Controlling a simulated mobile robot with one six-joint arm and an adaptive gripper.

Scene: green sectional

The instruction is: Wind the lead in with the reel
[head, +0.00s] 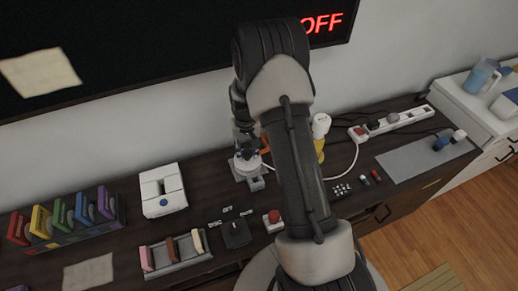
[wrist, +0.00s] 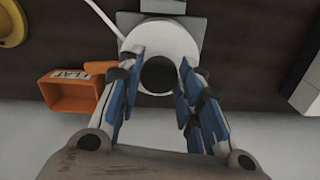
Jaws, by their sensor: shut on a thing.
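The reel is a white round drum on a grey base (head: 250,181), on the dark bench beside my arm. In the wrist view the reel (wrist: 184,47) has a dark round knob (wrist: 158,74) on top. My gripper (wrist: 158,78) has its blue-padded fingers on both sides of this knob and is shut on it. In the head view my gripper (head: 246,145) is small and partly hidden above the reel. The white lead (wrist: 104,19) runs from the reel to the upper left in the wrist view. It also shows right of my arm (head: 352,163), curving toward a power strip.
An orange holder (wrist: 72,95) with a label stands close beside the reel. A yellow-based item with a white top (head: 320,125), the power strip (head: 395,121), a red button (head: 273,217) and a white box (head: 162,190) stand around. A dark screen hangs behind.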

